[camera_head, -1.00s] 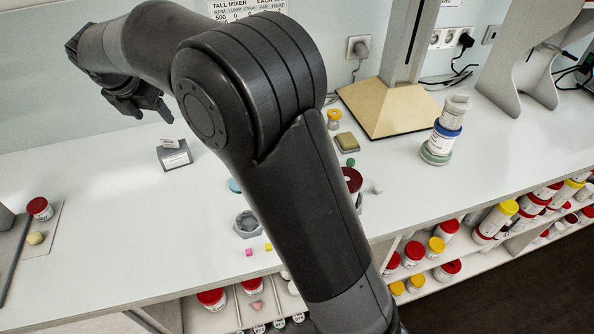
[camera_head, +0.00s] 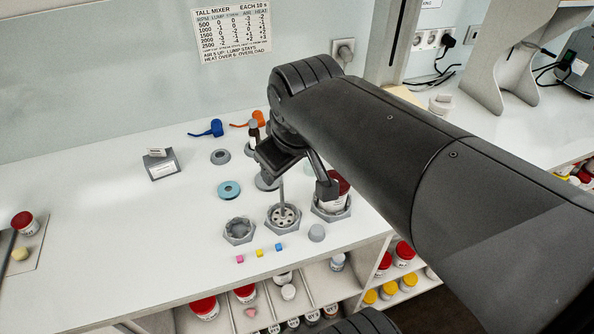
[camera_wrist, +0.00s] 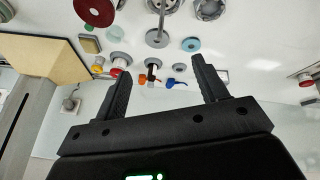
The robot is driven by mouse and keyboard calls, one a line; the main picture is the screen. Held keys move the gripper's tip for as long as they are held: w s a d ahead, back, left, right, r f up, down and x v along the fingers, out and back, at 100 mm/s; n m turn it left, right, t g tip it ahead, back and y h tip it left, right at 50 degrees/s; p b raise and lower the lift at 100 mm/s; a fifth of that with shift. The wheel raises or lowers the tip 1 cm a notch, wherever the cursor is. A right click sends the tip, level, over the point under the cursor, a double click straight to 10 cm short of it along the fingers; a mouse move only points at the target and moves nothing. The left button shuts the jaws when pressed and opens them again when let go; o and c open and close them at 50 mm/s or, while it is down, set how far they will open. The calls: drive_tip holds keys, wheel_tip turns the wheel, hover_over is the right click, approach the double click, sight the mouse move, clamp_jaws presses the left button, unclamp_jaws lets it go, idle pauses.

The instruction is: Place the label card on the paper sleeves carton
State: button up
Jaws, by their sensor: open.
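A small grey sloped stand (camera_head: 161,166) is at the left of the white bench in the head view. A pale label card (camera_head: 156,152) with dark print shows at its top edge. I cannot pick out a paper sleeves carton in either view. My gripper (camera_head: 297,172) is above the middle of the bench, well right of the stand. Its two fingers are apart with nothing between them in the wrist view (camera_wrist: 160,72). The card and stand cannot be made out in the wrist view.
Near my gripper stand a red-lidded jar (camera_head: 338,188), hexagonal grey holders (camera_head: 239,231) and a teal ring (camera_head: 229,190). Blue (camera_head: 208,129) and orange (camera_head: 248,122) items lie behind. Small coloured cubes are at the front. The bench around the stand is clear.

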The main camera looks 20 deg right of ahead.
drive_tip(key=s+d+f+m, duration=0.1)
drive_tip(key=s+f+m, duration=0.2)
drive_tip(key=s+m, duration=0.1)
drive_tip(key=shift+s+d+m, duration=0.35)
drive_tip(key=shift+s+m, duration=0.05)
drive_tip(key=shift+s, duration=0.25)
idle(0.7)
